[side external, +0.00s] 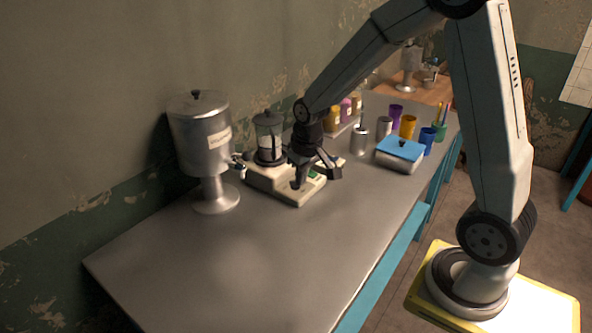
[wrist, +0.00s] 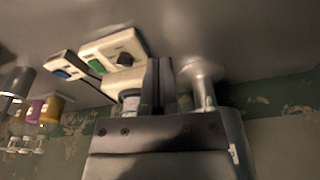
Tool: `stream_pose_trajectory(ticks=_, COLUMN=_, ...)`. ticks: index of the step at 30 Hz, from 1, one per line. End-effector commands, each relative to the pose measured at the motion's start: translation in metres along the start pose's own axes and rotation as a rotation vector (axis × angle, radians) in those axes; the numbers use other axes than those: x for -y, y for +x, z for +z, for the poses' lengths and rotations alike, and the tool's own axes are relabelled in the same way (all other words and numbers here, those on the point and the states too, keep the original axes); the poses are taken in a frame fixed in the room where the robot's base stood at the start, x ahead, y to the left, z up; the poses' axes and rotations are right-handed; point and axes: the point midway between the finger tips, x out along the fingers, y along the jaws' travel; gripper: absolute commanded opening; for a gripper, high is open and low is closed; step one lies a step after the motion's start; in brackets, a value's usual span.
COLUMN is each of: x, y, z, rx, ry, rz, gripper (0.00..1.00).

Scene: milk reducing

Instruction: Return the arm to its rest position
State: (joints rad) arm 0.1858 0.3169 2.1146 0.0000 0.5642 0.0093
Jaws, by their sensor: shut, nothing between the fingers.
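My gripper (side external: 297,185) is in front of the cream blender base (side external: 290,190) in the side view, pointing downward, and overlaps it there. I cannot tell whether it touches the base. In the wrist view its two dark fingers (wrist: 161,62) are pressed together with nothing between them. The wrist view is turned over, with the cream base (wrist: 105,50) and its green patch just left of the fingers. The blender's clear jar (side external: 268,130) stands on the base behind my gripper. My arm is bent and stretched over the table.
A large metal dispenser (side external: 203,140) stands left of my gripper. A blue-lidded box (side external: 401,150), a metal cup (side external: 359,140) and several coloured cups (side external: 408,125) stand to the right. The near part of the metal table (side external: 230,275) is clear.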

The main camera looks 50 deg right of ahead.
Motion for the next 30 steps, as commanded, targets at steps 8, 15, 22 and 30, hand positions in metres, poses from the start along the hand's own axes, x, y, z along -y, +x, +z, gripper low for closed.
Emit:
stream_pose_trajectory(ticks=8, x=0.037, y=-0.013, z=0.071, rx=-0.053, ry=-0.121, rz=-0.02, gripper=0.0)
stream_pose_trajectory(ticks=15, x=0.05, y=-0.016, z=0.112, rx=-0.081, ry=-0.182, rz=-0.033, gripper=0.0)
stream_pose_trajectory(ticks=22, x=0.051, y=-0.015, z=0.12, rx=-0.086, ry=-0.193, rz=-0.036, gripper=0.0)
stream_pose_trajectory(ticks=30, x=0.051, y=-0.015, z=0.12, rx=-0.085, ry=-0.192, rz=-0.035, gripper=0.0)
